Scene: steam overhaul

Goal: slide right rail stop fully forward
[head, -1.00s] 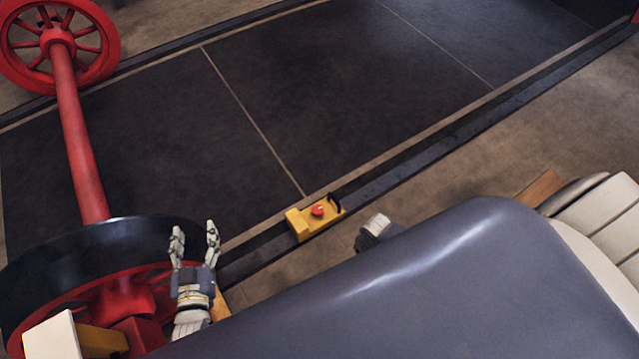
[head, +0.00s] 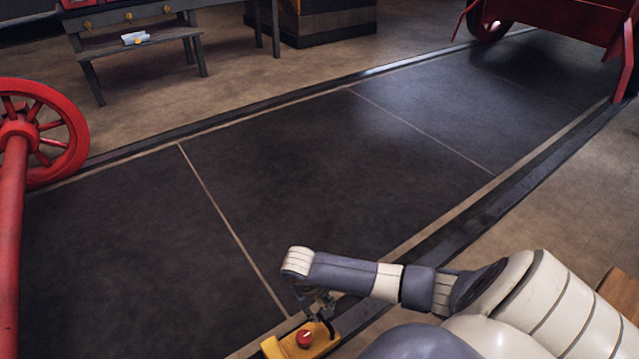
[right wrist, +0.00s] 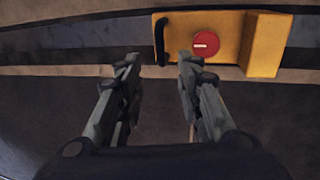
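The yellow rail stop (head: 322,344) with a round red knob (head: 304,338) sits on the near rail at the bottom of the head view. In the right wrist view the same stop (right wrist: 228,50) shows at the top, with a dark handle (right wrist: 160,40) at its left end. My right gripper (head: 318,303) reaches down close to the stop in the head view. In the right wrist view its two fingers are spread and empty, with the tips just short of the stop, near its handle end. My left gripper is out of view.
A red spoked wheel (head: 42,130) and its red axle (head: 12,240) stand at the left. The near rail (head: 470,215) runs clear toward a red vehicle (head: 570,18) at the far right. A grey workbench (head: 135,45) stands beyond the far rail.

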